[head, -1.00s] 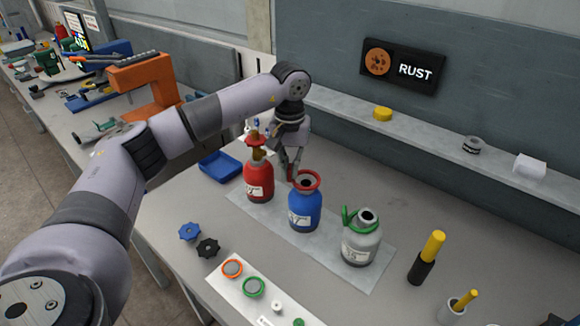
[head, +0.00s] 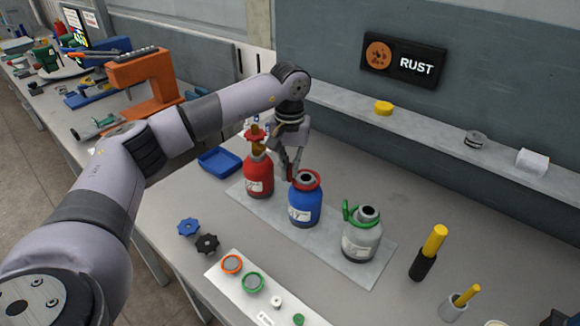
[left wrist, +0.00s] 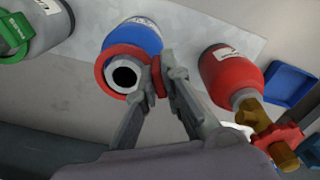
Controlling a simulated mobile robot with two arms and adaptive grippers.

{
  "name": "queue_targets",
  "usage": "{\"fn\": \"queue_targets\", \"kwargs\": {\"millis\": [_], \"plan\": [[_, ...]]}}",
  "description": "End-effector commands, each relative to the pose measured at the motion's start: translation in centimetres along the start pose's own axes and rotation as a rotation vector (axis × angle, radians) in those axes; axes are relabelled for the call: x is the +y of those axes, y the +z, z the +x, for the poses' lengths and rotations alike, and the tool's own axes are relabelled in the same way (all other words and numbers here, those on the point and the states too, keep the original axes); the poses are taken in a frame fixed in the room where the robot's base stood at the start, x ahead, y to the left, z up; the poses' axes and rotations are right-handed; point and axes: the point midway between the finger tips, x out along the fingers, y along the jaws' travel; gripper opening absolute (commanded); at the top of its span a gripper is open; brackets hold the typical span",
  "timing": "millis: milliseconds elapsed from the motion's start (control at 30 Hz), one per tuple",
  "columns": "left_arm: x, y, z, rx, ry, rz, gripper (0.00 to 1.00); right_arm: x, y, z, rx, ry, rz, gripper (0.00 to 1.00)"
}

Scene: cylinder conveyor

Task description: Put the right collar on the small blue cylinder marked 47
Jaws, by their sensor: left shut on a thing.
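The small blue cylinder (head: 305,208) stands upright between a red and a grey cylinder. A red collar (head: 318,184) is around its neck, at the shoulder. My left gripper (head: 290,172) is shut on the collar's red tab, on the side towards the red cylinder. The left wrist view shows the fingers (left wrist: 167,82) on that tab and the collar (left wrist: 103,72) around the pale neck of the blue cylinder (left wrist: 138,36). The number on the label is too small to read. My right gripper is not in view.
The red cylinder (head: 258,178) with its brass valve stands close left of the gripper. The grey cylinder (head: 361,240) wears a green collar. Orange (head: 231,264) and green (head: 253,282) rings lie on a white strip in front. A blue tray (head: 219,162) sits behind left.

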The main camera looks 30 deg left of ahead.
Motion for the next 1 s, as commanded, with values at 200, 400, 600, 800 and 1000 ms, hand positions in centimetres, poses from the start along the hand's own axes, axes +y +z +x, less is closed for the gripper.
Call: {"fn": "queue_targets", "kwargs": {"millis": [200,400,600,800,1000], "plan": [[0.0,0.0,0.7,0.0,0.0,0.0,0.0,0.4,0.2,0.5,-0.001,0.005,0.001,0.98],[0.0,0.0,1.2,0.0,0.0,0.0,0.0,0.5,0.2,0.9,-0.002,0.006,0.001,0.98],[0.0,0.0,1.4,0.001,0.0,0.0,0.1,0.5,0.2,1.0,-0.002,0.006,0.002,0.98],[0.0,0.0,1.4,0.0,0.001,0.0,0.24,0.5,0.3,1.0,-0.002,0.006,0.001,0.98],[0.1,0.0,1.4,0.0,0.001,0.001,0.31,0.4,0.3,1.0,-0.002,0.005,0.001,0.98]]}}
